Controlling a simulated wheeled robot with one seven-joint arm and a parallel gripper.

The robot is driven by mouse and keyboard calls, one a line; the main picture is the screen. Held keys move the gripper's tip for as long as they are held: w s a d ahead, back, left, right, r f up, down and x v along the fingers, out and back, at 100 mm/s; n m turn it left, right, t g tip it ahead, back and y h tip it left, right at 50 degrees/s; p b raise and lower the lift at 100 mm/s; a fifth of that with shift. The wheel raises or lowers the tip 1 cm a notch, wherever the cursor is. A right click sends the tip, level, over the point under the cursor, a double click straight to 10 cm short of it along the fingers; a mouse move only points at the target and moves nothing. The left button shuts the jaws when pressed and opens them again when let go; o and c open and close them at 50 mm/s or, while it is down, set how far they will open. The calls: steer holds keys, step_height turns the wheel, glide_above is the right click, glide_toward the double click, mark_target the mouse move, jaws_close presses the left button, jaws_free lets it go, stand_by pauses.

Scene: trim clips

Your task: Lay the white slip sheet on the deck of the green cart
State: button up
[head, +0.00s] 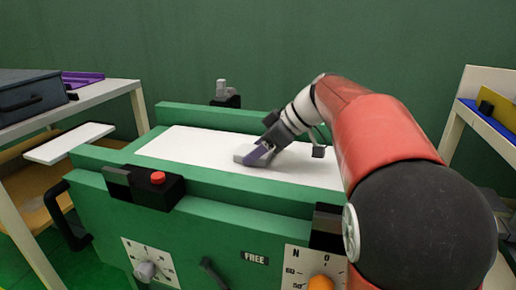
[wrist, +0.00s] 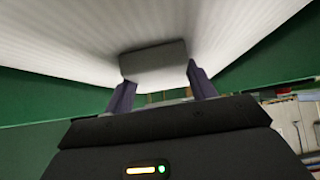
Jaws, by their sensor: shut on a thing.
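The green cart (head: 190,232) fills the middle of the head view. The white slip sheet (head: 190,146) lies flat between its green side rails, over the deck; I cannot tell whether it touches the deck all over. My gripper (head: 254,156) is above the sheet and shut on a pale grip block on it. In the wrist view the purple fingers of my gripper (wrist: 159,77) stand on either side of this block (wrist: 153,62), against the white slip sheet (wrist: 60,40). My arm hides the sheet's right end.
A bench (head: 108,97) at the left holds a dark case (head: 28,94) and a purple tray (head: 82,79). A white panel (head: 68,143) juts out beside the cart. A red button box (head: 157,180) sits on the near rail. A shelf (head: 482,118) stands at the right.

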steer(key=shift+f+b, duration=0.4)
steer(key=shift+f, duration=0.05)
steer(key=o, duration=1.2)
steer(key=shift+r, duration=0.1)
